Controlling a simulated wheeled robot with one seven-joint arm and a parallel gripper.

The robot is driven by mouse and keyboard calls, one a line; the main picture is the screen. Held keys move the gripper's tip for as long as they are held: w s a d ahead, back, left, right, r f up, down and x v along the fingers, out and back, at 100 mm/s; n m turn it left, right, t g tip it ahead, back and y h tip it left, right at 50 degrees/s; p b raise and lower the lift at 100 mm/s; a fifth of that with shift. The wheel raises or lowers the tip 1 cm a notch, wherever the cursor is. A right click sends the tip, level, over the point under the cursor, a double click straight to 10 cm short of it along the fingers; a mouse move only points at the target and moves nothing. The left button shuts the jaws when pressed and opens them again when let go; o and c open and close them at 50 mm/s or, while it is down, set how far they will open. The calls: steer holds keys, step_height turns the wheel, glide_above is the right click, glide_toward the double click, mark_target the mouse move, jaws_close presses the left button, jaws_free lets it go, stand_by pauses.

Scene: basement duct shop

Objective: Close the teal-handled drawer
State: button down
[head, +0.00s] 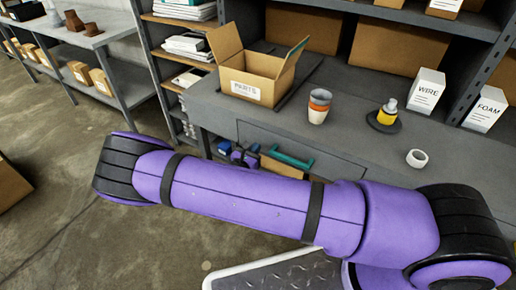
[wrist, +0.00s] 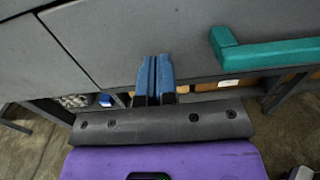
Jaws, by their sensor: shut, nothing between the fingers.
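The grey drawer front (head: 262,138) with a teal handle (head: 288,160) is set under the grey workbench top, behind my arm in the head view. In the wrist view the drawer front (wrist: 160,30) fills the upper middle, with its teal handle (wrist: 265,53) at the right. My gripper (wrist: 154,62) has its blue fingers together and empty, pointing at the lower part of the drawer front, left of the handle. I cannot tell whether the fingertips touch it. In the head view my gripper (head: 243,155) is left of the handle. How far the drawer stands out is unclear.
On the bench stand an open PARTS box (head: 252,88), stacked cups (head: 318,107), a yellow-and-grey item (head: 387,115), a small white cup (head: 416,158), and WIRE (head: 427,92) and FOAM (head: 485,110) boxes. Shelving stands behind. The floor at the left (head: 60,150) is mostly clear.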

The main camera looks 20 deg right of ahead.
steer(key=v, duration=1.1)
steer(key=shift+s, duration=0.15)
steer(key=shift+r, duration=0.1)
